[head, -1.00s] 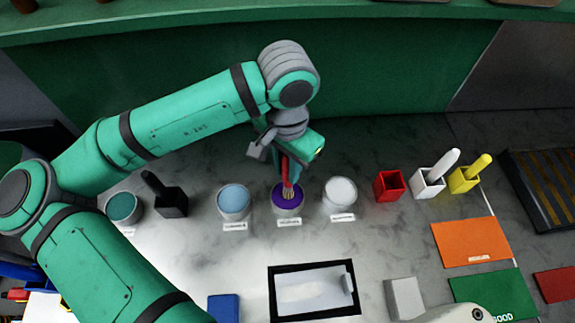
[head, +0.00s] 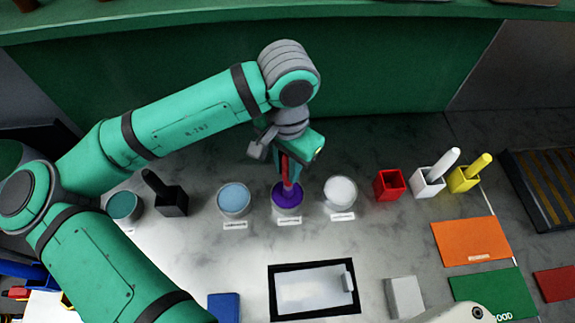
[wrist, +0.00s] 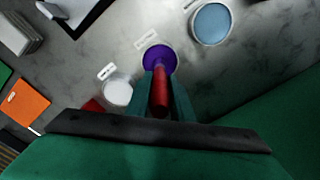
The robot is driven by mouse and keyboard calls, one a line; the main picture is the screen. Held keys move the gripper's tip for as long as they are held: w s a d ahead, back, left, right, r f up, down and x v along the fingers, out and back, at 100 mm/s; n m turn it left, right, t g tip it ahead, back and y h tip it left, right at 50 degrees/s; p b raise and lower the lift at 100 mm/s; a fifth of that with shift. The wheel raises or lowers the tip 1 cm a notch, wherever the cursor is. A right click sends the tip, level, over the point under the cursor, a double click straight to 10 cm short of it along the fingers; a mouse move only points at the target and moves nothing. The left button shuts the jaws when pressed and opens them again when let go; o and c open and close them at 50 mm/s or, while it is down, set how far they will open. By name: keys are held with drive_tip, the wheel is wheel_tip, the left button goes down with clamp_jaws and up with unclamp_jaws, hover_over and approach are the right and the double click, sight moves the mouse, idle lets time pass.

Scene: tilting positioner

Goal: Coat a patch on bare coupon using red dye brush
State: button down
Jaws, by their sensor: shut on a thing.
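My gripper (head: 286,160) is shut on the red dye brush (head: 286,172), which points down into the purple dye pot (head: 287,207). The brush tip is hidden in the purple dye. The wrist view shows the red handle (wrist: 160,98) between my fingers, in line with the purple pot (wrist: 157,56). A black-framed tray (head: 271,296) with a pale panel inside lies at the front middle. I cannot tell from the frames whether that panel is the bare coupon.
A light blue pot (head: 234,200) and a white pot (head: 340,192) flank the purple one. A teal pot (head: 123,207) and black holder (head: 172,201) stand left. Red (head: 389,186), white (head: 427,183) and yellow (head: 464,180) holders stand right. A grey block (head: 404,298) is by the tray.

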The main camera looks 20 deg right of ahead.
drive_tip(key=shift+r, duration=3.5)
